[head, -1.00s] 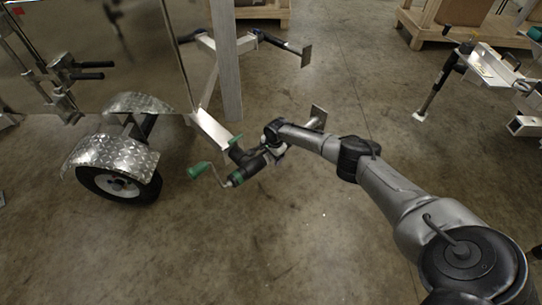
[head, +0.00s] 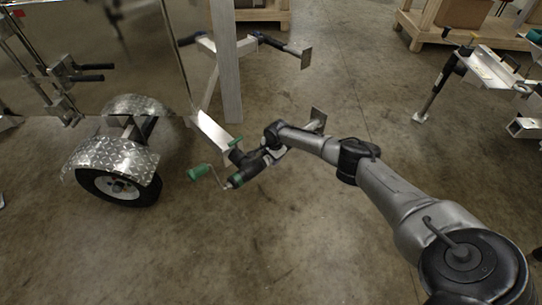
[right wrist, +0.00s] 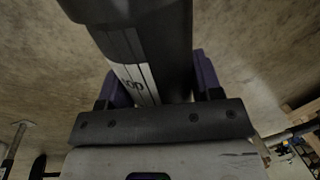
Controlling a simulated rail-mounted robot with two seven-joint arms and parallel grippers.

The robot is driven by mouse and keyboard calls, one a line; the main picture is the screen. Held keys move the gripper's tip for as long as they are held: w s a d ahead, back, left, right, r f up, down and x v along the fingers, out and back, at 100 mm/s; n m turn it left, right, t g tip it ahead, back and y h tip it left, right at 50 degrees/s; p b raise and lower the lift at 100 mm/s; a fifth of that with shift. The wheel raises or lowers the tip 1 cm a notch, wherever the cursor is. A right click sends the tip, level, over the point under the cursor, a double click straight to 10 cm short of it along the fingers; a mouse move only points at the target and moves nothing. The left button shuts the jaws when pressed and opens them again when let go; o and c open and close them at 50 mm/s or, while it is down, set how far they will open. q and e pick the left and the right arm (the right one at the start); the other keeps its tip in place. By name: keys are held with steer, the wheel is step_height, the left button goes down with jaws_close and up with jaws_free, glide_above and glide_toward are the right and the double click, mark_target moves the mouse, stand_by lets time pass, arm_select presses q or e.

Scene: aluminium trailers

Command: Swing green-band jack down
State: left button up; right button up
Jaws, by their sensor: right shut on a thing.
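The green-band jack (head: 243,170) lies swung up, close to level, on the trailer tongue. It is a black tube with a green band at its crank end, a green crank handle (head: 199,172) to the left and a silver foot plate (head: 318,114) at the far right end. My right gripper (head: 271,156) is on the tube between band and foot. In the right wrist view, the purple fingers (right wrist: 158,85) sit on both sides of the dark tube, which carries a white label, and are shut on it. My arm hides part of the tube. My left gripper is out of view.
A diamond-plate fender (head: 117,155) and wheel stand at left beside the trailer's shiny wall. A grey upright post (head: 226,70) stands just behind the jack. Another trailer tongue with a lowered jack (head: 440,85) is at upper right. The concrete floor in front is clear.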

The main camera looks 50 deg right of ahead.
steer(key=shift+w+r+p, duration=0.1)
steer(key=shift+r+p, duration=0.05)
steer(key=shift+p, duration=0.25)
steer(key=shift+f+y+p, duration=0.45)
steer(key=shift+y+p, duration=0.05)
steer(key=shift+f, duration=0.35)
steer(key=f+y+b, duration=0.2)
steer(key=b, duration=0.1)
steer(key=a+f+t+y+b, duration=0.1)
steer(key=y+b, duration=0.1)
steer(key=b, duration=0.2)
steer(key=shift+a+f+m, duration=0.15)
steer(key=shift+f+m, duration=0.15)
steer(key=shift+f, duration=0.05)
